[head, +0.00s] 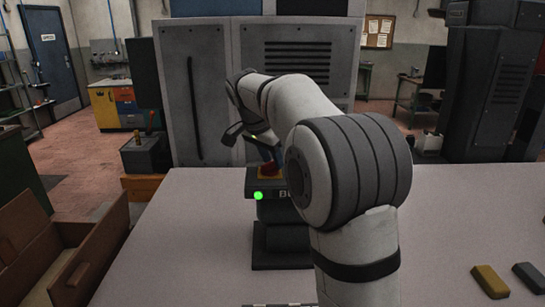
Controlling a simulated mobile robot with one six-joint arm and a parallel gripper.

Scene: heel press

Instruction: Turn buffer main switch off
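The buffer (280,240) stands on the table as a dark pedestal with a control box on top. A green lamp (258,196) glows on the front of the box. A red and yellow part (268,171), which looks like the main switch, sits on top of the box and is partly hidden. My gripper (262,158) is just above this part, pointing down. I cannot tell whether it touches the part or how its fingers stand. My arm hides the right side of the buffer.
The grey table (190,240) is clear left of the buffer. An open brown box (60,250) is at the left edge. A tan block (490,281) and a grey block (529,277) lie at the front right. A large grey cabinet (205,95) stands behind the table.

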